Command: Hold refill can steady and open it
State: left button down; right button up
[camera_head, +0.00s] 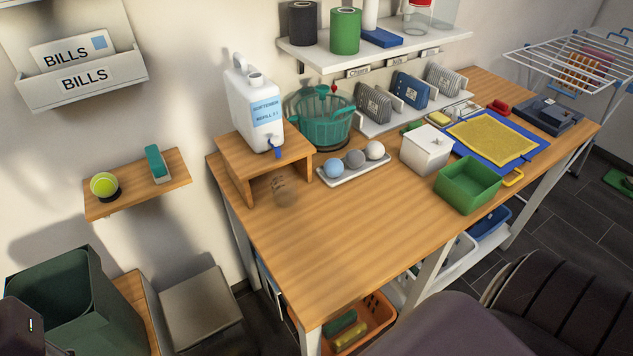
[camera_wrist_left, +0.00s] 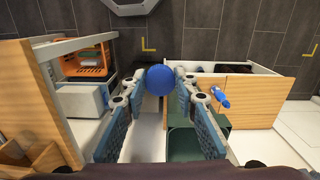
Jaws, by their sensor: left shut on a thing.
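The white refill can (camera_head: 254,108), labelled as softener refill, stands upright on a small wooden stand (camera_head: 262,152). A round neck with a white rim rises from its top. My right gripper is not in view.
Beside the can are a teal basket (camera_head: 322,117) and a tray (camera_head: 352,172) of balls. A white box (camera_head: 426,149) and a green bin (camera_head: 468,186) stand further right. The table's front left (camera_head: 330,245) is clear. A shelf (camera_head: 375,52) overhangs the back.

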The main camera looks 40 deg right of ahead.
aim_at(255, 101)
jog(key=i+z, duration=0.2)
jog(key=z, duration=0.15)
jog(key=i+j+z, duration=0.15)
jog(key=z, duration=1.95)
jog(key=j, duration=0.1)
